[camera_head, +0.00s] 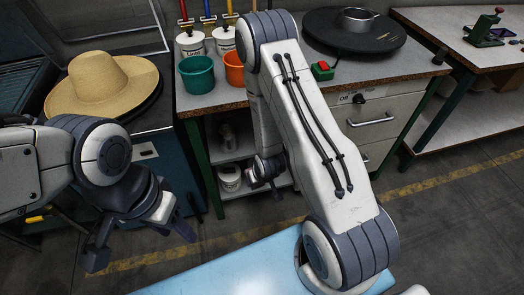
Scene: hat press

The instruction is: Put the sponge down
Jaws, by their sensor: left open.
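I do not see a sponge in the head view. My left gripper (141,246) hangs at the lower left, in front of the dark press stand. Its two fingers are spread wide and nothing shows between them. My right gripper (266,186) is small and partly behind my own arm, in front of the workbench's lower shelves. I cannot make out whether its fingers are apart or hold anything.
A straw hat (101,84) sits on the press at the left. The workbench (400,68) holds a teal bucket (196,75), an orange bucket (235,70), white tubs, a red button (322,67) and a black round plate (376,43) with a metal ring. A green-legged table stands at right.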

